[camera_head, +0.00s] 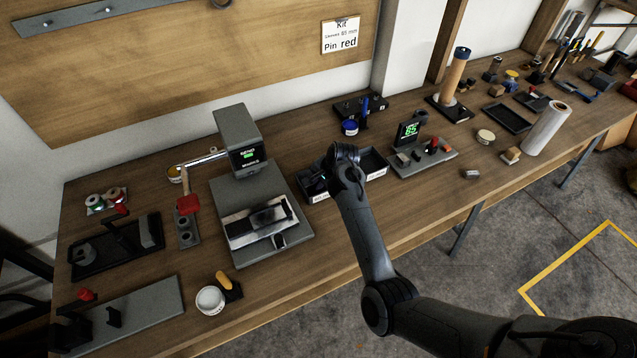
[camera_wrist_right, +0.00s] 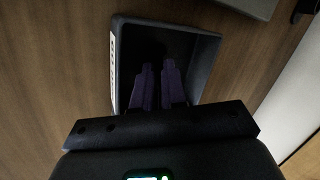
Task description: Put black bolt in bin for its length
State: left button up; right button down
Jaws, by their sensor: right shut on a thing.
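My right gripper (camera_wrist_right: 158,78) points down into a dark open bin (camera_wrist_right: 213,68) with a white label on its side. Its two purple-tinted fingers are close together, shut on the black bolt, which is lost in the dark between the tips. In the head view the bin (camera_head: 318,197) stands right of the scale-like machine, and my right arm's wrist covers part of it. A second bin (camera_head: 375,166) stands just right of it, partly behind my arm. I cannot read the bin labels. My left gripper is in neither view.
A grey machine (camera_head: 238,140) with a lit screen stands left of the bins. Right of them is a display (camera_head: 408,131) reading 85 on a grey base (camera_head: 425,160). A blue-capped jar (camera_head: 349,127) stands behind. Bare wood lies in front of the bins.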

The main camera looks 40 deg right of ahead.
jog(key=c, duration=1.5)
grip_release()
jog(key=shift+w, duration=0.1)
jog(key=shift+o, duration=0.2)
jog(key=shift+f, duration=0.1)
